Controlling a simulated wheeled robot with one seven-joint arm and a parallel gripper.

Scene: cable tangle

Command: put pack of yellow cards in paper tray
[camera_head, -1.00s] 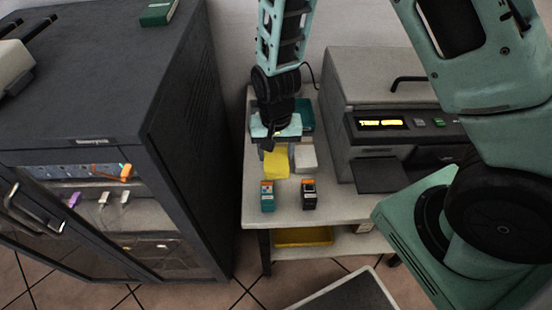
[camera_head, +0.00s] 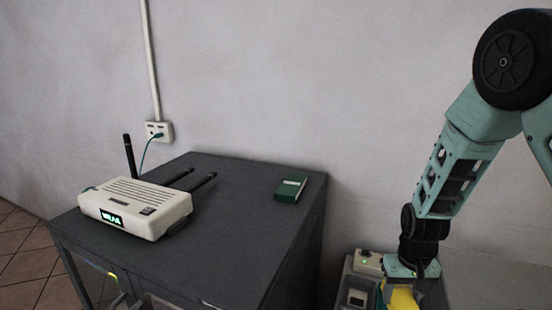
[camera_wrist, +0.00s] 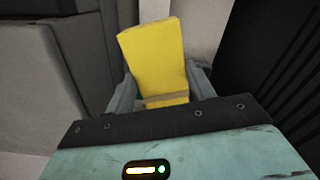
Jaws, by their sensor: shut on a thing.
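The pack of yellow cards (camera_wrist: 154,60) is a bright yellow block between the two fingers of my gripper (camera_wrist: 160,92) in the wrist view. A tan band crosses the pack near its lower end. The gripper is shut on it. In the head view my gripper (camera_head: 408,285) is at the bottom right, with part of the yellow pack (camera_head: 402,297) showing below it, cut off by the frame edge. I cannot make out a paper tray in the current views.
A dark cabinet (camera_head: 235,230) stands left of my arm. On it are a white router (camera_head: 135,206) with black antennas and a green box (camera_head: 290,188). A grey device (camera_head: 368,263) is just left of my gripper. A wall socket (camera_head: 158,131) is behind.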

